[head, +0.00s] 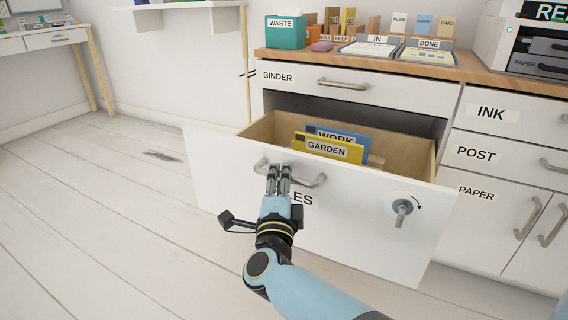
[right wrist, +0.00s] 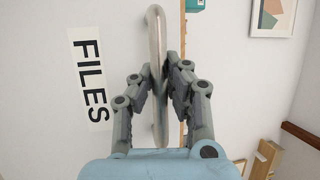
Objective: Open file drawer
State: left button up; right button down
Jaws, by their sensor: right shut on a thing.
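The file drawer (head: 350,225) with the FILES label stands pulled out from the cabinet. Its wooden inside shows, with a yellow GARDEN folder (head: 328,150) and a blue WORK folder (head: 350,136) in it. My right gripper (head: 279,172) is shut on the drawer's metal handle (head: 310,182), left of the front's middle. In the right wrist view the handle (right wrist: 156,40) runs between the two fingers (right wrist: 160,75), beside the FILES label (right wrist: 88,80). A grey key or knob (head: 402,208) with a curved arrow is on the drawer front at right. My left gripper is not in view.
Above is the shut BINDER drawer (head: 370,90). INK (head: 492,112), POST and PAPER fronts are shut at right. The desk top holds a teal WASTE box (head: 286,32) and IN and DONE trays. The white plank floor (head: 100,220) at left is clear.

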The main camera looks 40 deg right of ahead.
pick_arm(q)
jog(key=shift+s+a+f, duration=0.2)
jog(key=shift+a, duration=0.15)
pick_arm(e)
jog(key=shift+s+a+f, duration=0.15)
jog(key=shift+s+a, duration=0.25)
jog(key=shift+a, duration=0.45)
jog(key=shift+s+a+f, duration=0.1)
jog(key=shift+s+a, duration=0.3)
jog(key=shift+a, duration=0.45)
jog(key=c, duration=1.3)
grip_release()
jog(key=shift+r, duration=0.1)
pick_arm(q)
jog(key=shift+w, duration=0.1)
